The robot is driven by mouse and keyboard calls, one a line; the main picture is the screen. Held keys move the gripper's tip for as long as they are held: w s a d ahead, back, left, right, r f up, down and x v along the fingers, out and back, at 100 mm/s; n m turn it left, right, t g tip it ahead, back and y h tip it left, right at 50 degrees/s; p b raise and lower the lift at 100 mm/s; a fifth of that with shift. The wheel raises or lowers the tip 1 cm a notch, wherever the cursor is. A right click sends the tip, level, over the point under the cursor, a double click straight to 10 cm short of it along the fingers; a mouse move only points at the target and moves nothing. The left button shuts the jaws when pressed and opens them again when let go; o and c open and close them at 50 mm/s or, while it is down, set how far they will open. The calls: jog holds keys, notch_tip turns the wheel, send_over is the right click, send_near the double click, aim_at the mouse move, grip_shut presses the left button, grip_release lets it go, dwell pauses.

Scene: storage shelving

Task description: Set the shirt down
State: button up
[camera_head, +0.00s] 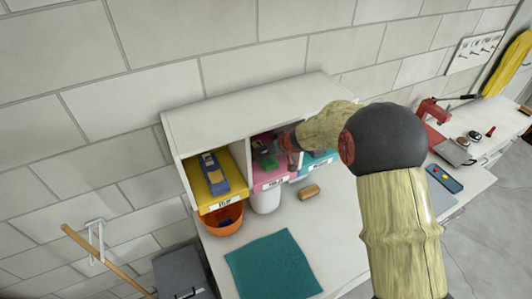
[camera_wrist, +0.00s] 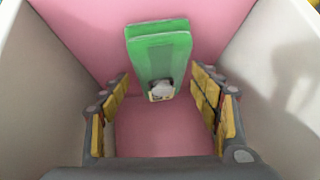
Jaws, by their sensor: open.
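A green, flat, folded-looking thing (camera_wrist: 160,55), which may be the shirt, stands against the pink surface in the wrist view, with a small white and yellow patch at its lower end. In the head view, a green thing (camera_head: 268,162) shows in the pink bin of the shelf unit. My gripper (camera_wrist: 163,98) is open, with its yellow-padded fingers apart on either side of the green thing's lower end. No finger visibly touches it. In the head view my gripper (camera_head: 287,146) reaches into the middle compartment, and my arm hides part of the bin.
White walls (camera_wrist: 275,85) stand close on both sides of my gripper. The yellow bin (camera_head: 216,196) at left holds a blue thing. A teal cloth (camera_head: 272,268) lies flat on the table, with a brown brush-like block (camera_head: 309,192) behind it. Bare tabletop lies right of the cloth.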

jog(key=b+v, duration=0.2)
jog(key=v, duration=1)
jog(key=s+d+r+m, duration=0.1)
jog(key=s+r, duration=0.4)
jog(key=s, duration=0.4)
jog(key=s+d+r, duration=0.1)
jog(key=s+r, duration=0.5)
jog(key=s, duration=0.2)
jog(key=s+d+m+h, duration=0.1)
jog(key=s+d+h, duration=0.1)
jog(key=s, duration=0.8)
jog(key=s+d+m+g+h, duration=0.1)
jog(key=s+d, duration=0.4)
jog(key=s, duration=0.5)
jog(key=shift+d+r+m+h, duration=0.15)
jog(key=shift+d+m+h, duration=0.15)
jog(key=shift+m+h, duration=0.5)
notch_tip(320, 180, down, 22)
jog(key=b, duration=2.2)
jog(key=shift+w, duration=0.1)
